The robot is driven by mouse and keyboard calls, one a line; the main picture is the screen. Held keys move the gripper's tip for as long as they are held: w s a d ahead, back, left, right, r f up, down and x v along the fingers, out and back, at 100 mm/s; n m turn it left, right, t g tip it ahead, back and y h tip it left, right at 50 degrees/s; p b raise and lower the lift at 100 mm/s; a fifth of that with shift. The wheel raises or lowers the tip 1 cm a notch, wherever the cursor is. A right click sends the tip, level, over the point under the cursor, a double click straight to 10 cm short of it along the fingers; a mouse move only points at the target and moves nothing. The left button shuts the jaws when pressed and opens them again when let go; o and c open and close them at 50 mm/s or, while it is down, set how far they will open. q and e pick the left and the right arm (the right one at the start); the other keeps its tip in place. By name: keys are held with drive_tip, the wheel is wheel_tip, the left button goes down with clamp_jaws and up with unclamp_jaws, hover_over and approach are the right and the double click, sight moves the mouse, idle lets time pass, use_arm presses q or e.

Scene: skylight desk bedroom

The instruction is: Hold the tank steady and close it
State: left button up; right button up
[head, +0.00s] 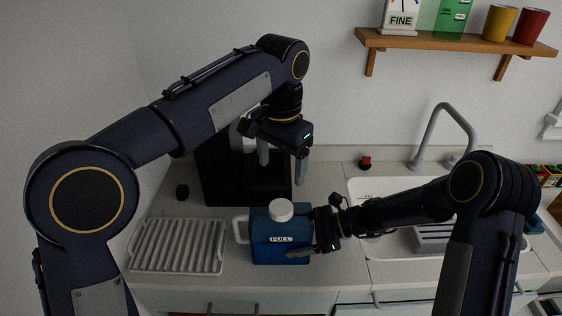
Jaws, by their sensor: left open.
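The blue tank (266,254) stands upright on the counter, with a "FULL" label on its front and a pale handle on its left. A round white cap (281,209) is on top of it; I cannot tell whether it is fastened. My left gripper (282,168) is open and empty, pointing down above and behind the tank, in front of the black machine. My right gripper (307,238) is at the tank's right side. One finger shows across the tank's lower front; the other is hidden, so its grip is unclear.
A black machine (219,176) stands behind the tank. A sink (385,187) with a grey faucet (431,128) is to the right. A wooden shelf (450,44) hangs above.

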drive_tip(key=o, duration=1.9)
drive_tip(key=shift+b+v, duration=0.6)
drive_tip(key=shift+v, duration=3.35)
